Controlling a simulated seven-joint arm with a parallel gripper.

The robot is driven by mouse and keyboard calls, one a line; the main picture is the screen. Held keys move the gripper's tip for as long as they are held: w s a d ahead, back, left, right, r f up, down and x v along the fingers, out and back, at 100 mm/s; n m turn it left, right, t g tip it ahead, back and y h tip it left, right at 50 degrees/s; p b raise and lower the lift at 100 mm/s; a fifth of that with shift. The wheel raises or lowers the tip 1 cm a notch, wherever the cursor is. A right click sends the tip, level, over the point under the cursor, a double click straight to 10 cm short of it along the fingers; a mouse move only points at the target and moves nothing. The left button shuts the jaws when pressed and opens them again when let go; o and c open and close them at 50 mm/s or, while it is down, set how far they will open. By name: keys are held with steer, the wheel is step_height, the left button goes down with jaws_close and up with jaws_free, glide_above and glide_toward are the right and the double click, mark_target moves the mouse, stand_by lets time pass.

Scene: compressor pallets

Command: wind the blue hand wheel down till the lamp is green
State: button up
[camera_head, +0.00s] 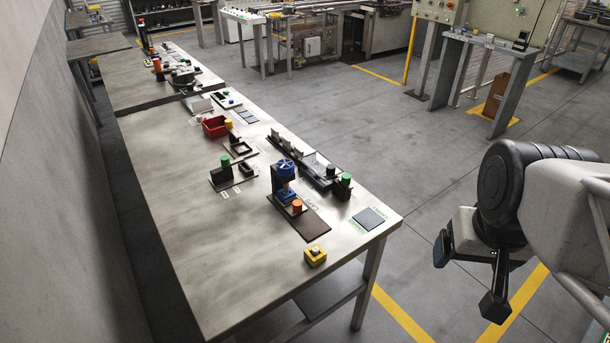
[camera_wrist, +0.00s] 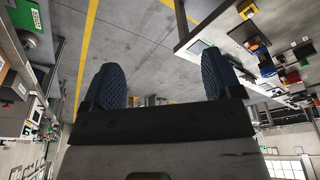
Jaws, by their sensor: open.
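The blue hand wheel (camera_head: 285,167) sits on top of a small blue press (camera_head: 284,188) on a dark base plate (camera_head: 316,228), near the table's front right end. An orange cylinder (camera_head: 297,206) stands on the plate beside the press. A small yellow box (camera_head: 315,255) with a greyish top sits at the table's front edge; I cannot tell whether it is the lamp, and I see no clearly lit green lamp. My gripper (camera_head: 468,277) is open and empty, off the table to the right, well apart from the wheel. Its two dark blue fingers show spread in the wrist view (camera_wrist: 163,82).
Open floor lies between my gripper and the table.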

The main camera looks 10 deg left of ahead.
stand_by(0.4)
steer(key=w+a+f+n+t+y, duration=0.1)
steer(key=w+a+f+t, duration=0.15)
steer(key=w, duration=0.55)
steer(key=w+a+f+n+t, duration=0.15)
steer(key=w+a, duration=0.25)
steer(key=w, duration=0.4)
steer(key=n+t+y, duration=0.2)
steer(key=t+y, duration=0.3)
steer(key=t, duration=0.2)
glide_above(288, 171)
steer(key=s+d, duration=0.5)
steer(key=d, duration=0.6)
step_height(288, 171, down, 9)
steer(key=a+f+y, duration=0.1)
steer(key=a, duration=0.1)
steer(key=a+f+n+t+y, duration=0.1)
steer(key=a+f, duration=0.1)
steer(key=a, duration=0.1)
steer(key=a+f, duration=0.2)
steer(key=shift+w+a+f+n+t+y, duration=0.15)
steer(key=shift+w+a+n+t+y, duration=0.1)
steer(key=shift+w+a+t+y, duration=0.15)
steer(key=shift+a+f, duration=0.25)
steer(key=shift+a, duration=0.1)
steer(key=shift+x, duration=3.85)
